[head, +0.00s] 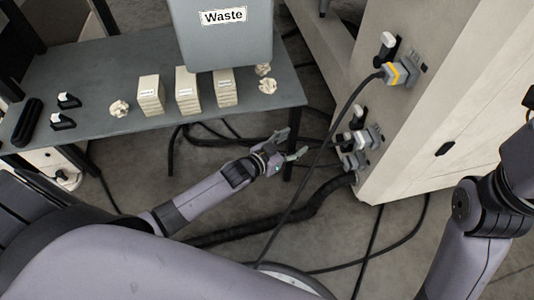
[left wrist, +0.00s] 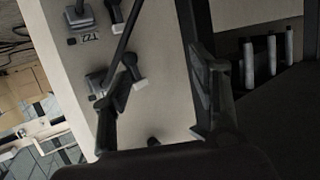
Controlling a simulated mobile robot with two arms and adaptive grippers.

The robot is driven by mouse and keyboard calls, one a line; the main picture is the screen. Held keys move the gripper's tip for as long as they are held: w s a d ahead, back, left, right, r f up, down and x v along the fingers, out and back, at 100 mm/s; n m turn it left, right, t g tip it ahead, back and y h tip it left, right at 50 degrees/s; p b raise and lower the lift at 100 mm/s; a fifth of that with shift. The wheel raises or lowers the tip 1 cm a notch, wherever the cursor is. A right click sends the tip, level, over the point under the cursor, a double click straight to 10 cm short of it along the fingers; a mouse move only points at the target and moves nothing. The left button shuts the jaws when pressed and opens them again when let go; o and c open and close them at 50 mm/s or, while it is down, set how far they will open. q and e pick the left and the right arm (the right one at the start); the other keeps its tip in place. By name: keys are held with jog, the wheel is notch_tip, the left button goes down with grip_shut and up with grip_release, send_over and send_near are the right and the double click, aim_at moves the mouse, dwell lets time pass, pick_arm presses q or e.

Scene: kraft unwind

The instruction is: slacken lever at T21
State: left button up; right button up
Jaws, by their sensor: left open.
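A pale cabinet panel (head: 405,140) carries plug sockets with small levers beside them. The upper lever (head: 388,45) has a white tip and a dark body, next to a grey plug with a yellow band (head: 398,73). Lower down are two grey plugs (head: 371,136) with pale-tipped levers (head: 357,113) close by. My left gripper (head: 291,144) is open and empty, left of the lower plugs and apart from them. In the left wrist view a lever (left wrist: 137,72) and a grey plug (left wrist: 97,82) show beyond the left finger. A small panel label (left wrist: 90,37) is too small to read surely.
A grey table (head: 90,75) at the left holds paper stacks (head: 187,90), crumpled paper (head: 119,109) and a Waste bin (head: 222,45). A black cable (head: 330,140) hangs from the upper plug across the space before the panel. More cables lie on the floor.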

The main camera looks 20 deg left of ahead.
pick_arm(q)
jog(key=s+a+f+n+g+y+p, duration=0.1)
jog(key=s+a+f+g+y+p, duration=0.1)
jog(key=s+a+f+p, duration=0.3)
jog(key=shift+s+g+y+p, duration=0.4)
jog(key=shift+s+p, duration=0.5)
jog(key=shift+p, duration=1.2)
